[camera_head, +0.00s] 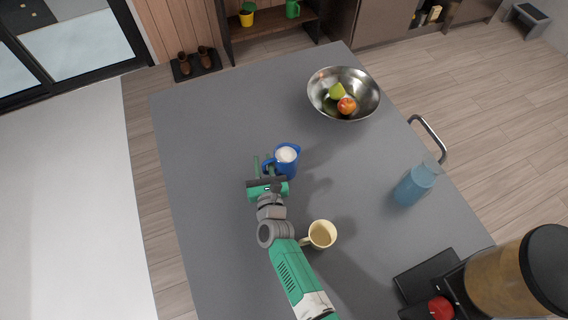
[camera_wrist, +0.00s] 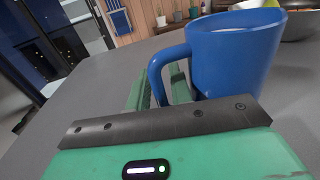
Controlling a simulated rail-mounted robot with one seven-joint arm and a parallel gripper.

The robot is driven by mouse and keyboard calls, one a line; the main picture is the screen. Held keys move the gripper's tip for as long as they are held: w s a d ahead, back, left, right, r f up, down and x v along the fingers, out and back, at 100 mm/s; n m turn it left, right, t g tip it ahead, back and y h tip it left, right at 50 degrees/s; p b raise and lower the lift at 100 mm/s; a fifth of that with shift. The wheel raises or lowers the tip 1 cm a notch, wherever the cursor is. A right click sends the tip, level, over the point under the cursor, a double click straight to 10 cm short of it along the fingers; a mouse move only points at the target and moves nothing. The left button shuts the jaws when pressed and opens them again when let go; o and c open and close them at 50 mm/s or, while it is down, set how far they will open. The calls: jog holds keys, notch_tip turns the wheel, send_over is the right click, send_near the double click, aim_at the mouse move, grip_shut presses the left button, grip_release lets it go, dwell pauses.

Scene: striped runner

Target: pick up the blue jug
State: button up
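The blue jug (camera_head: 293,169) stands upright on the grey table, filled with something white; its handle points left. My gripper (camera_head: 263,163) is low at the jug's left side. In the wrist view its green fingers (camera_wrist: 160,80) are apart, one left of the handle and the other showing through the handle's loop. The gripper looks open, with the handle's outer bar between the fingers; I cannot tell whether either finger touches it.
A cream mug (camera_head: 322,235) stands beside my arm. A steel bowl (camera_head: 365,95) with fruit is at the back right. A blue-tinted glass pitcher (camera_head: 412,188) stands at the right, and a coffee machine (camera_head: 500,275) at the near right corner. The table's left part is clear.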

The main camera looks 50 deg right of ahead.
grip_shut()
